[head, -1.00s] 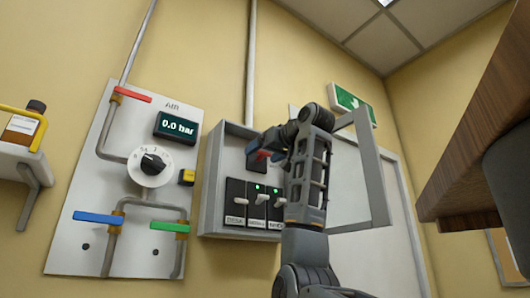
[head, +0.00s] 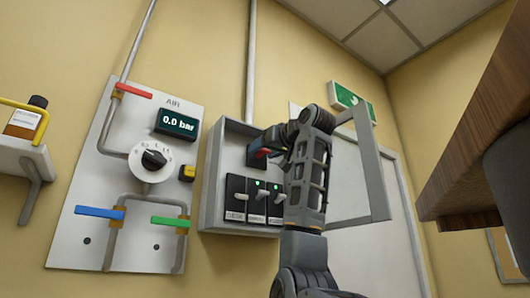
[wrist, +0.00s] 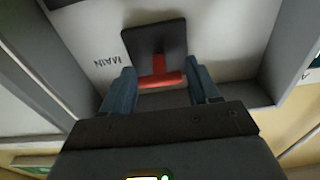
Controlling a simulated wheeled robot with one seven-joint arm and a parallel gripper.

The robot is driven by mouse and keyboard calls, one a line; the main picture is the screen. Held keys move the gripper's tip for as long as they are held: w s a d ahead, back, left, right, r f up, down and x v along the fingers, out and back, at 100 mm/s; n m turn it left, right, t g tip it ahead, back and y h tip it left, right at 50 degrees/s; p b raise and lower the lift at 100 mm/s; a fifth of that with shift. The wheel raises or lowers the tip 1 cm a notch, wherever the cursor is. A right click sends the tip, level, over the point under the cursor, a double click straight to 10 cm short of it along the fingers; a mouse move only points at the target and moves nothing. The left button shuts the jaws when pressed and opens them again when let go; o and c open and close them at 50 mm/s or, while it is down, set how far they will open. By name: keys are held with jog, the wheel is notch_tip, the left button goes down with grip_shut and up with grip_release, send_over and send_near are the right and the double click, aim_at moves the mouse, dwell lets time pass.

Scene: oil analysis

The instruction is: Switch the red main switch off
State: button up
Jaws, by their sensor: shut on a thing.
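The red main switch (wrist: 160,76) is a red T-shaped handle on a dark plate marked MAIN, inside the grey switch box (head: 212,190). In the wrist view the two blue-grey fingers of my gripper (wrist: 163,84) stand on either side of the handle's bar, shut on it. In the head view my gripper (head: 268,146) reaches into the upper part of the box. Only a bit of red shows there, and my arm hides much of the switch.
Below the main switch is a row of black breakers (head: 256,200) with white levers; two green lights are lit. The box's open door (head: 372,165) stands to the right. Left is an air panel (head: 85,240) with a dial, coloured valve handles and a display reading 0.0 bar.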

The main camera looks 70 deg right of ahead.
jog(key=f+t+h+b, duration=0.1)
jog(key=t+b, duration=0.1)
jog(key=b, duration=0.1)
jog(key=shift+f+h, duration=0.3)
jog(key=shift+h, duration=0.1)
jog(key=shift+f+t+h+b, duration=0.2)
jog(key=shift+t+h+b, duration=0.3)
jog(key=shift+t+b, duration=0.3)
jog(key=shift+f+t+h+b, duration=0.2)
jog(key=shift+t+h+b, duration=0.35)
jog(key=shift+t, duration=0.35)
jog(key=o, duration=1.1)
jog(key=shift+c, duration=0.2)
jog(key=b+v, duration=0.2)
jog(key=v, duration=0.5)
jog(key=shift+s+f+b, duration=0.2)
jog(key=shift+f+b, duration=0.15)
jog(key=shift+a, duration=0.1)
